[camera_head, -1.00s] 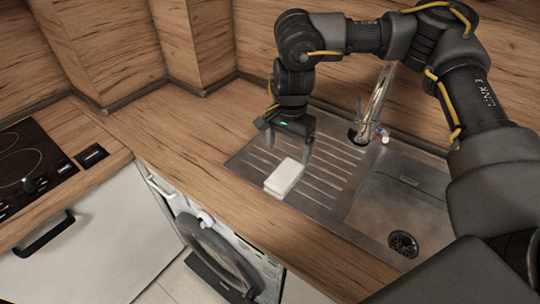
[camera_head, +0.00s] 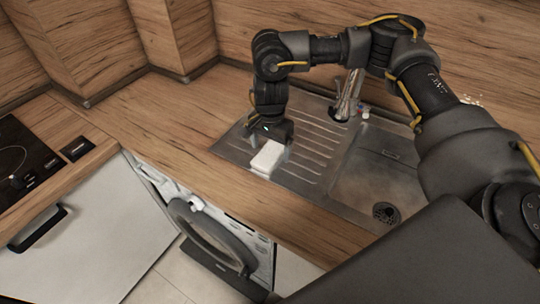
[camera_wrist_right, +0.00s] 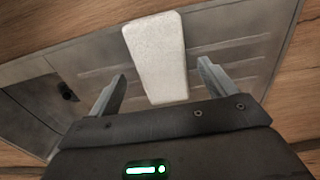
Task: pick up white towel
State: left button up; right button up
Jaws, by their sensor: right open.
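The white towel (camera_head: 268,158), a small pale folded block, lies on the ribbed drainboard of the steel sink near its front left edge. It also shows in the right wrist view (camera_wrist_right: 158,58), ahead of and partly between my fingers. My right gripper (camera_head: 268,142) is just behind and above the towel in the head view. In the wrist view its two fingers (camera_wrist_right: 160,85) are spread apart with nothing held, one on each side of the towel's near end. The fingertips are hard to make out in the head view. My left gripper is not in view.
The steel sink (camera_head: 235,146) is set in the wooden counter (camera_head: 185,115). A faucet (camera_head: 347,95) stands behind the drainboard, near my right arm. A basin with a drain (camera_head: 386,212) lies to the right. Below the counter is a washing machine with an open door (camera_head: 212,235).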

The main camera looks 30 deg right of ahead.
aim_at(270, 152)
notch_tip(270, 152, down, 2)
jog(key=shift+w+f, duration=0.15)
jog(key=shift+f, duration=0.1)
jog(key=shift+f+p, duration=0.3)
jog(key=shift+f, duration=0.1)
jog(key=c, duration=1.2)
